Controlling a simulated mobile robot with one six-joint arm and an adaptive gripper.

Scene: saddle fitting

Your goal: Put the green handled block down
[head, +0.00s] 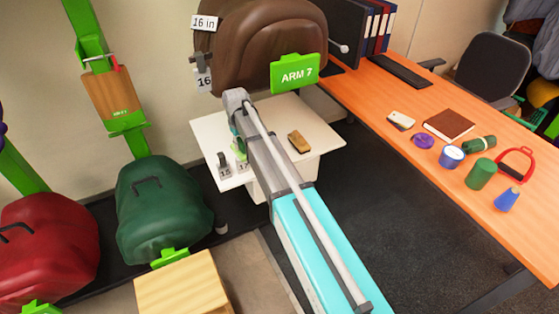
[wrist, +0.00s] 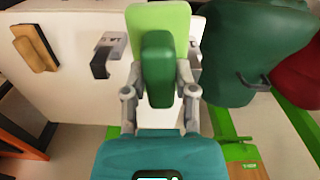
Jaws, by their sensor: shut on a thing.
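The green handled block has a light green plate (wrist: 160,20) and a dark green handle (wrist: 158,70). My gripper (wrist: 159,78) is shut on the handle, with one finger on each side. In the head view only a bit of the block (head: 239,150) shows beside my arm, over the left part of a white table (head: 209,128). The same tabletop shows in the wrist view (wrist: 75,85). I cannot tell whether the block touches the tabletop. My arm hides most of the gripper in the head view.
Labelled grey-and-black pieces (head: 224,166) stand at the table's left front edge. A brown brush (head: 299,141) lies right of my arm. A brown saddle (head: 262,45) with an ARM 7 sign stands behind; a dark green saddle (head: 160,215) is at left. An orange desk (head: 400,150) holds several items.

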